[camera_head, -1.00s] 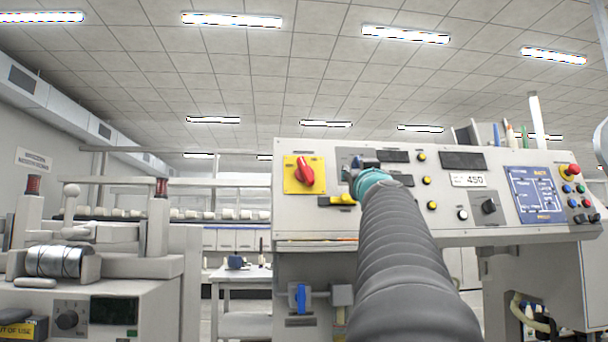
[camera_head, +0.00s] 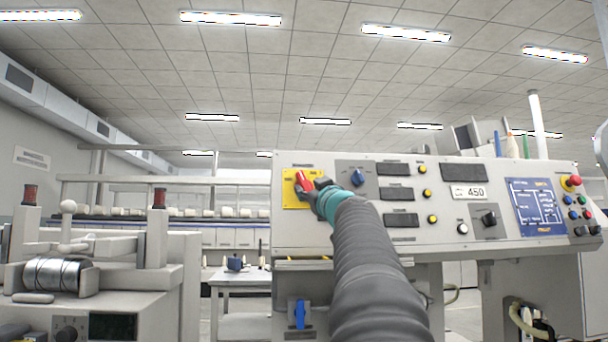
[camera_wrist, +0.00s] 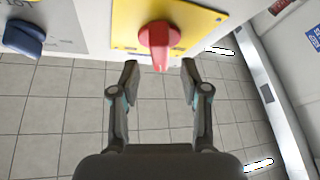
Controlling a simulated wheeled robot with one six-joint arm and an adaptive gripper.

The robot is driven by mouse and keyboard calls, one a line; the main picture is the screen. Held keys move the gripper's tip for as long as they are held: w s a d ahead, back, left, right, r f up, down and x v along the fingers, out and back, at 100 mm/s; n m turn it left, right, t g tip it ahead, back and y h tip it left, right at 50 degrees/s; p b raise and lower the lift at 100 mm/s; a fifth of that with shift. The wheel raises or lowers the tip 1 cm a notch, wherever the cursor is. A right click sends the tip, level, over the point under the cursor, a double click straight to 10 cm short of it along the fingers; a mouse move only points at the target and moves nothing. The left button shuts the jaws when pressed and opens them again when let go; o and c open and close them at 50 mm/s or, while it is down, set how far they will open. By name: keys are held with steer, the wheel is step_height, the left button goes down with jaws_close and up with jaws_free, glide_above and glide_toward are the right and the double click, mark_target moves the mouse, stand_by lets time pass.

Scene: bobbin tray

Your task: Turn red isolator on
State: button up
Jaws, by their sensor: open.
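The red isolator (camera_head: 304,181) is a rotary handle on a yellow plate (camera_head: 289,202) at the upper left of the grey control panel. In the head view my gripper (camera_head: 306,188) is at the handle and hides part of it and of the plate. In the wrist view the red handle (camera_wrist: 160,42) sits on the yellow plate (camera_wrist: 126,22), its grip pointing down the picture between my gripper's fingertips (camera_wrist: 160,68). The fingers are open, one on each side of the grip's end, with a gap to each. I cannot tell how deep they reach around it.
A blue rotary knob (camera_head: 358,177) is just right of the isolator, also seen in the wrist view (camera_wrist: 24,38). The panel carries several buttons, a 450 display (camera_head: 468,192) and a red mushroom button (camera_head: 573,181). A blue-handled valve (camera_head: 300,314) is below.

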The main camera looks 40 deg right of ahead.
mark_target(306, 185)
steer(key=shift+p+x, duration=1)
steer(key=shift+x, duration=1.15)
steer(key=shift+f, duration=0.1)
jaws_close()
